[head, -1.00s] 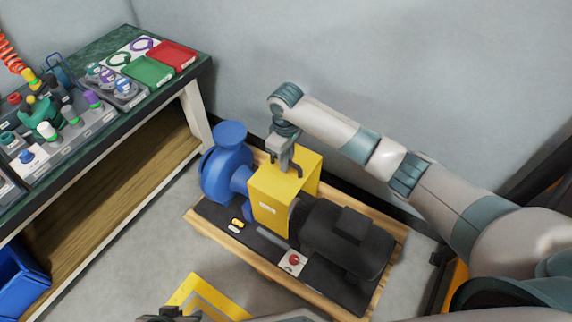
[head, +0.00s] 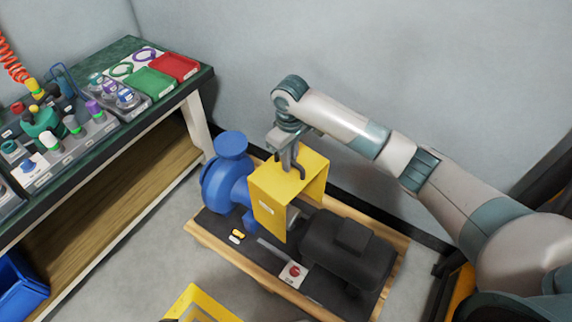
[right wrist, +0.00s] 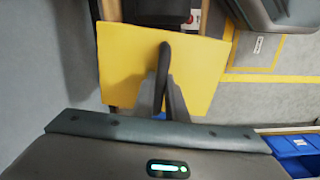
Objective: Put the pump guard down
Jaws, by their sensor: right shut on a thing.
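The pump guard (head: 272,207) is a yellow bent-sheet cover in the middle of the head view. It is over the gap between the blue pump (head: 229,182) and the black motor (head: 348,248), and appears slightly raised above the skid. My right gripper (head: 291,168) points down and is shut on its top plate. In the right wrist view the guard (right wrist: 127,62) spreads out under the fingers (right wrist: 164,50). The guard hides the coupling area beneath it. My left gripper is not clearly in view.
The pump stands on a dark plate with a wooden frame (head: 240,258), which carries a red button box (head: 294,273). A yellow-marked floor area (head: 200,303) lies in front. A workbench (head: 150,113) with trays and parts is at left, a wall behind. A blue bin (right wrist: 296,146) shows in the right wrist view.

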